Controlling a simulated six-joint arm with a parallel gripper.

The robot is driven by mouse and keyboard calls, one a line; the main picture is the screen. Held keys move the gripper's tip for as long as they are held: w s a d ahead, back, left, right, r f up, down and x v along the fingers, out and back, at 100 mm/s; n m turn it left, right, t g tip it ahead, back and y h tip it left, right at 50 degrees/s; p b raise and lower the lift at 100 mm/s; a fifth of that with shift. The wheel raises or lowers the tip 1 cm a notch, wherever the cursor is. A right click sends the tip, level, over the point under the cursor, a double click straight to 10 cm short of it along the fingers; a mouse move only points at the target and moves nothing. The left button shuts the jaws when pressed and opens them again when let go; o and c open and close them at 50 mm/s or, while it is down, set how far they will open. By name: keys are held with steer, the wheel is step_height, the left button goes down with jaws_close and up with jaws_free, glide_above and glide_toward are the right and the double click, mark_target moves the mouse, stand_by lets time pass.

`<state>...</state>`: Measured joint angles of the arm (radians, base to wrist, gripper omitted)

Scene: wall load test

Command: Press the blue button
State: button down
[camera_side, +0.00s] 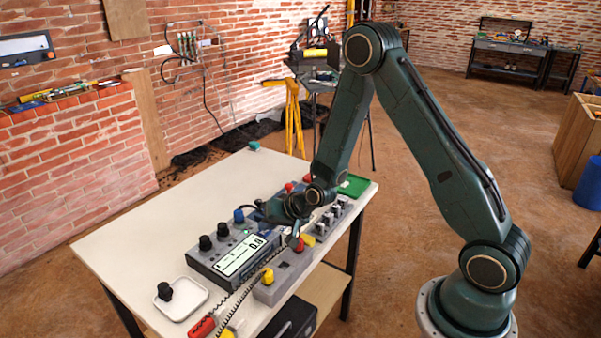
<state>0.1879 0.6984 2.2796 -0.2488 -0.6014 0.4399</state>
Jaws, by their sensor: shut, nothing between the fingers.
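The blue button (239,215) is a small blue knob at the back of the grey control unit on the white table (135,230). My gripper (259,206) is shut and empty. It is low over the unit, just right of the blue button, with its tips pointing left toward it. A small gap seems to show between them, but I cannot tell for sure whether they touch. The control unit (205,260) has black knobs and a lit display (240,256) reading about 0.8.
A grey box with a yellow button (267,275) and a red button (299,244) stands right of the unit. A white dish (190,309) holds a black knob. A green tray (353,185) is behind. The table's left side is clear.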

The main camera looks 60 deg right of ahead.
mark_target(268, 233)
stand_by(0.5)
steer(key=shift+r, duration=0.65)
steer(key=shift+r, duration=0.15)
steer(key=shift+r, duration=2.4)
